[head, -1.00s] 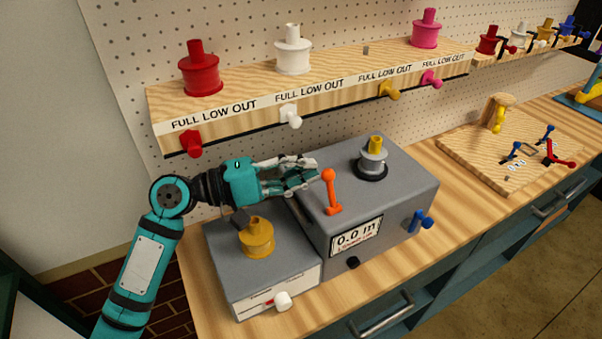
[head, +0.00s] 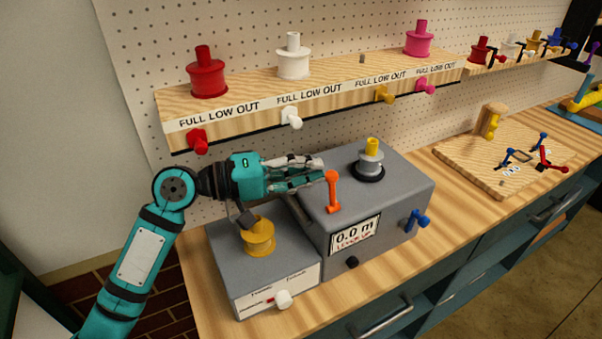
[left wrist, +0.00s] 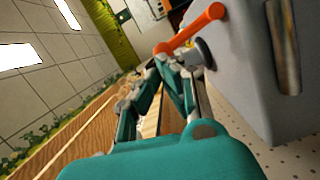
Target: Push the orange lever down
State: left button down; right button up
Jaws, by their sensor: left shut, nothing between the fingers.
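The orange lever (head: 333,192) stands upright on the grey machine (head: 398,203), above a display that reads 0.0 m with a "lever up" line under it. My left gripper (head: 322,170) is shut and empty. Its fingertips are just left of the lever's knob in the head view; I cannot tell whether they touch. In the left wrist view the lever (left wrist: 191,31) crosses above and beyond the fingertips (left wrist: 167,58), beside the grey machine wall (left wrist: 250,80). My right gripper is in neither view.
A lower grey box (head: 233,276) with a yellow spool (head: 259,237) adjoins the machine's left side. A spool shelf (head: 330,84) runs behind. A wooden board (head: 470,168) lies right.

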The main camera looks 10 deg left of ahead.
pick_arm(q)
jog(key=shift+s+d+r+m, duration=0.35)
jog(key=shift+s+m, duration=0.2)
jog(key=shift+m, duration=0.35)
jog(key=shift+s+d+r+m+y, duration=0.1)
jog(key=shift+s+d+m+y, duration=0.5)
jog(key=shift+m, duration=0.5)
jog(key=shift+s+d+m+p, duration=0.2)
jog(key=shift+s+m+p, duration=0.05)
jog(key=shift+s+m, duration=0.25)
jog(key=shift+s+d+m+p, duration=0.25)
jog(key=shift+s+m, duration=0.1)
jog(key=shift+m, duration=0.25)
jog(key=shift+s+y, duration=0.1)
jog(key=shift+y, duration=0.2)
jog(key=shift+s+d+m+t, duration=0.1)
jog(key=shift+m+t, duration=0.2)
jog(key=f+v, duration=0.1)
jog(key=v, duration=0.6)
jog(key=shift+a+r, duration=0.25)
jog(key=shift+r, duration=0.2)
